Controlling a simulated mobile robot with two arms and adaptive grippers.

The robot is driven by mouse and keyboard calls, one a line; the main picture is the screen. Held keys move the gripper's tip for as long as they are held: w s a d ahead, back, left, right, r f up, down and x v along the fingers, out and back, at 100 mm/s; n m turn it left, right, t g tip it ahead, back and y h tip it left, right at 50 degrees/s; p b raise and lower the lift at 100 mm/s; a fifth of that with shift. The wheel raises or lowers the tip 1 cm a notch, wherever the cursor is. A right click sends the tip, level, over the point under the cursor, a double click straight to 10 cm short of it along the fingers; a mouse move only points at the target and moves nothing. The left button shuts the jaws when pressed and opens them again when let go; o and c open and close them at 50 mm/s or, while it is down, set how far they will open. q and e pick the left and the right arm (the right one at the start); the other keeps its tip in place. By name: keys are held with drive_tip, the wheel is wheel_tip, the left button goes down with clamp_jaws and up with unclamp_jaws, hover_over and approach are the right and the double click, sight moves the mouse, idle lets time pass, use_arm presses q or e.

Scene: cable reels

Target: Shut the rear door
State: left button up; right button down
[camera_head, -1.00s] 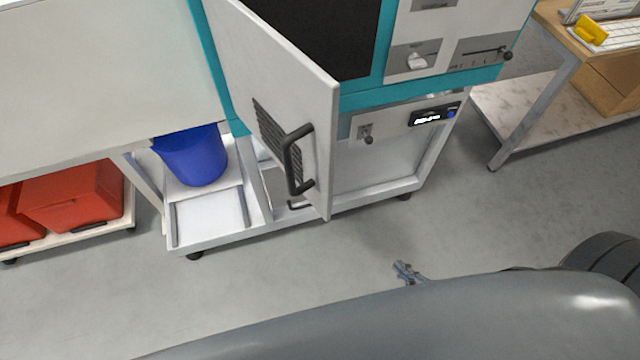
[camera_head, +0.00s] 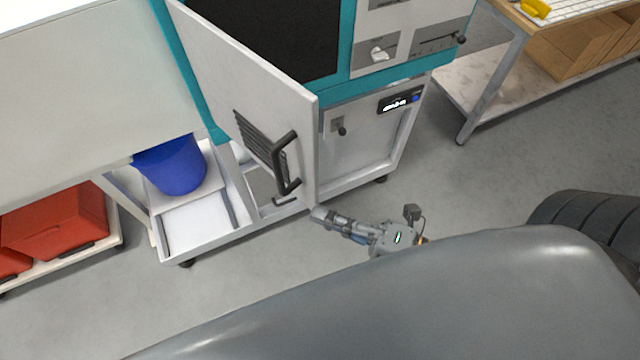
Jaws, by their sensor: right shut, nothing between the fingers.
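A white door (camera_head: 245,75) with a black handle (camera_head: 287,165) and a dark vent grille stands swung open from a teal-framed machine (camera_head: 347,50). Its free edge points toward me and the handle faces left. I cannot tell whether this is the door the task calls rear. My right gripper (camera_head: 318,213) is shut and empty. It is just below the lower free corner of the door in the picture; I cannot tell whether it touches. My left gripper is not in view.
A blue bucket (camera_head: 174,166) stands on the machine's lower shelf. Red bins (camera_head: 58,222) sit on a low cart at the left. A wooden-topped bench (camera_head: 490,68) stands at the right. Grey floor (camera_head: 450,190) is free between the machine and me.

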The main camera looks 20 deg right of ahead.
drive_tip(key=w+p, duration=0.2)
drive_tip(key=w, duration=0.1)
drive_tip(key=w+p, duration=0.1)
drive_tip(key=shift+w+d, duration=0.4)
drive_tip(key=shift+d, duration=0.1)
